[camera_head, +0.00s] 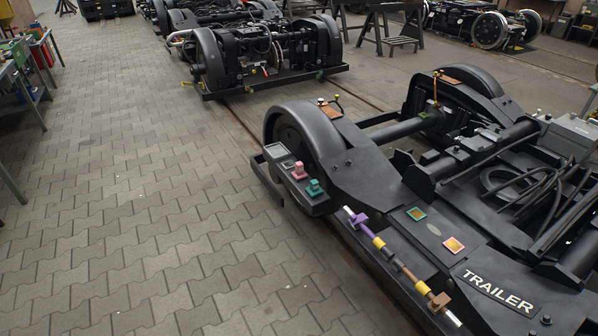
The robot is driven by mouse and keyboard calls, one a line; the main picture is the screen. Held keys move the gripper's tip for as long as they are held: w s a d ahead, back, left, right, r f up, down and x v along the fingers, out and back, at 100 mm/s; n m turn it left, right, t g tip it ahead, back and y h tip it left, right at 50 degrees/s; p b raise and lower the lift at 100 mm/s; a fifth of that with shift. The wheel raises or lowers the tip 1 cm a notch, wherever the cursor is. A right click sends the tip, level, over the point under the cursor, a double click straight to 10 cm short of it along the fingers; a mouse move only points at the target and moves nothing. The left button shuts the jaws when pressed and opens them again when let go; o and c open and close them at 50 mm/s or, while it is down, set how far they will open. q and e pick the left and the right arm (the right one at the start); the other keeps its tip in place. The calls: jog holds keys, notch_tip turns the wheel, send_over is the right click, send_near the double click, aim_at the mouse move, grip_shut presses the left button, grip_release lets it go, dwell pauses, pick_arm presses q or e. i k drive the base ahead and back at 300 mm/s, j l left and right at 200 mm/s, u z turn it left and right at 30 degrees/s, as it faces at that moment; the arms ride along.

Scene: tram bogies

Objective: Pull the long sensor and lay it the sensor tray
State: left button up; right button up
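A dark tray-like box (320,205) is fixed at the near left corner of the bogie marked TRAILER. A pink knobbed piece (298,171) and a green knobbed piece (314,188) stand upright in it, with light square pads at its far end. A long thin rod (396,262) with purple, yellow and brown parts runs along the bogie's near side. I cannot tell which piece is the long sensor, nor whether the dark box is the sensor tray. Neither of my grippers is in view.
The TRAILER bogie (455,240) fills the right side, with dark wheels, beams and cables. Another bogie (265,55) stands behind it on the track. Workbenches (22,60) line the left edge. The paved floor (130,200) at left is clear.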

aim_at(299, 166)
jog(key=i+j+u, duration=0.35)
jog(key=i, duration=0.2)
jog(key=i+j+u, duration=0.3)
jog(key=i, duration=0.25)
jog(key=i+u, duration=0.35)
jog(key=i, duration=0.2)
jog(key=i+z, duration=0.3)
jog(key=i, duration=0.15)
jog(key=i+j+z, duration=0.55)
jog(key=i, duration=0.25)
jog(key=i+j+z, duration=0.2)
jog(key=z, duration=0.3)
jog(key=i+j+z, duration=0.25)
jog(key=z, duration=0.25)
jog(key=i+j+z, duration=0.15)
jog(key=j+z, duration=0.35)
jog(key=i+j+z, duration=0.1)
jog(key=j+z, duration=0.2)
jog(key=z, duration=0.2)
jog(key=j+z, duration=0.2)
jog(key=j, duration=0.25)
